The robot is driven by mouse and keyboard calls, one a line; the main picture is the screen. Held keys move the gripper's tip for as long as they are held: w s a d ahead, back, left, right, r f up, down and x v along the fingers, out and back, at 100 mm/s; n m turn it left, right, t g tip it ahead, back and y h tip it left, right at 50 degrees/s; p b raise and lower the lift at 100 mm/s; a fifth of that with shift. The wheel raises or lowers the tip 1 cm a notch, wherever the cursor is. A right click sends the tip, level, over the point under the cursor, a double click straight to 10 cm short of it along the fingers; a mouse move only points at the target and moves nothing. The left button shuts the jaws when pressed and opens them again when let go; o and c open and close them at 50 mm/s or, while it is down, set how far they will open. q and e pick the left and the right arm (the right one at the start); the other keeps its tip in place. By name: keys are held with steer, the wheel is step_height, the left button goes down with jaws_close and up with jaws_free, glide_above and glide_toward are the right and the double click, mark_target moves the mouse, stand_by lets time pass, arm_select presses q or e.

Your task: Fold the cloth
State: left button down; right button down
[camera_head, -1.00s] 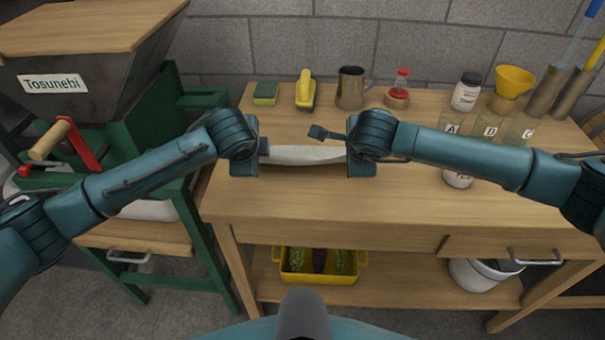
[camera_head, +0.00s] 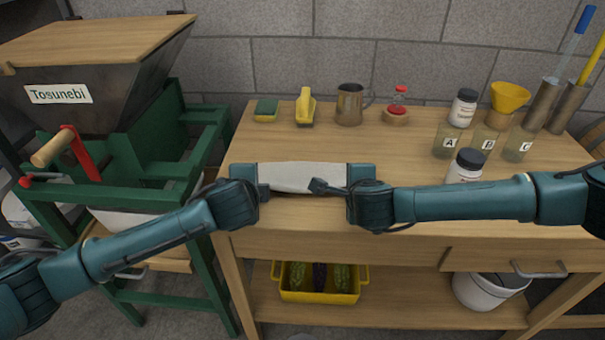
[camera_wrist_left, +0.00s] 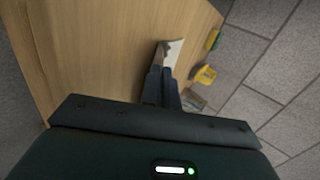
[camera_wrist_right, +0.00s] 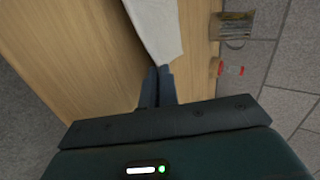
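A white cloth (camera_head: 302,176) is stretched between my two grippers above or on the near part of the wooden table; I cannot tell whether it touches the top. My left gripper (camera_head: 264,190) is shut on the cloth's left end, and the cloth shows beyond its fingers in the left wrist view (camera_wrist_left: 173,50). My right gripper (camera_head: 345,188) is shut on the right end, and the cloth extends from its fingertips in the right wrist view (camera_wrist_right: 155,28). The exact pinch points are small and partly hidden.
Along the table's (camera_head: 300,145) back stand a sponge (camera_head: 266,110), yellow-handled brush (camera_head: 305,107), metal mug (camera_head: 349,104) and red-capped bottle (camera_head: 399,102). Jars, including a front white one (camera_head: 465,168), stand right. A green-framed machine (camera_head: 145,140) is left. The table's middle is clear.

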arm_select(q)
steer(key=c, duration=1.3)
jaws_free()
arm_select(e)
steer(key=c, duration=1.3)
jaws_free()
arm_select(q)
steer(key=s+r, duration=0.2)
steer(key=r, duration=0.1)
steer(key=s+r, duration=0.2)
steer(key=r, duration=0.1)
steer(key=s+r, duration=0.2)
steer(key=r, duration=0.1)
arm_select(e)
steer(key=s+r, duration=0.2)
steer(key=r, duration=0.1)
steer(key=s+r, duration=0.2)
steer(key=r, duration=0.1)
steer(key=s+r, duration=0.2)
steer(key=r, duration=0.1)
